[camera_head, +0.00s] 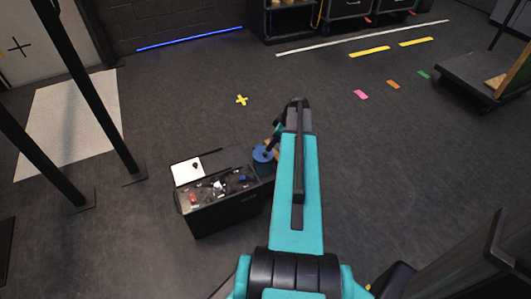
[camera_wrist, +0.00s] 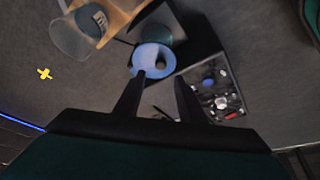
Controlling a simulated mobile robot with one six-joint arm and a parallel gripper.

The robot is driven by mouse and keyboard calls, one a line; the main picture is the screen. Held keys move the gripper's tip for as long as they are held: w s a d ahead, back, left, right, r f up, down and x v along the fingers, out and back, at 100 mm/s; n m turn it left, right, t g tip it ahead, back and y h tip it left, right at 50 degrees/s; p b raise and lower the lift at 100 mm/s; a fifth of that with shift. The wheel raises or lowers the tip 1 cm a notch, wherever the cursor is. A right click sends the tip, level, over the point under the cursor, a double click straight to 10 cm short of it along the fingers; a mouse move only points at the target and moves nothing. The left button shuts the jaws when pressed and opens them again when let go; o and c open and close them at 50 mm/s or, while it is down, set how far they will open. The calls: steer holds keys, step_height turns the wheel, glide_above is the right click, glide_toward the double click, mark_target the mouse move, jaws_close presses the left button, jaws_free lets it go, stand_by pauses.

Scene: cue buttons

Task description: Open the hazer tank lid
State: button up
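The hazer (camera_head: 222,212) is a black box on the floor, left of my arm in the head view. Its tank lid is a round blue disc (camera_head: 261,155) with a dark knob, at the box's right end. In the wrist view the blue lid (camera_wrist: 146,53) lies just beyond my fingertips, and its knob shows on its right part. My gripper (camera_wrist: 160,78) is open and empty, its left fingertip overlapping the lid's lower edge in the picture. Whether it touches the lid I cannot tell. In the head view my arm hides the gripper.
The hazer's control panel (camera_wrist: 217,93) has red, blue and white parts. A wooden-coloured object (camera_wrist: 118,14) and a clear cup (camera_wrist: 72,40) are near the lid. Black posts (camera_head: 90,85) stand at left; a dark cart (camera_head: 470,75) is at right.

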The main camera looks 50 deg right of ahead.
mark_target(266, 153)
steer(key=shift+b+x, duration=0.6)
steer(key=shift+x, duration=2.9)
steer(key=shift+r, duration=0.1)
jaws_close()
steer(key=shift+a, duration=0.25)
steer(key=shift+d, duration=0.15)
steer(key=shift+w+r, duration=0.15)
steer(key=shift+w, duration=0.05)
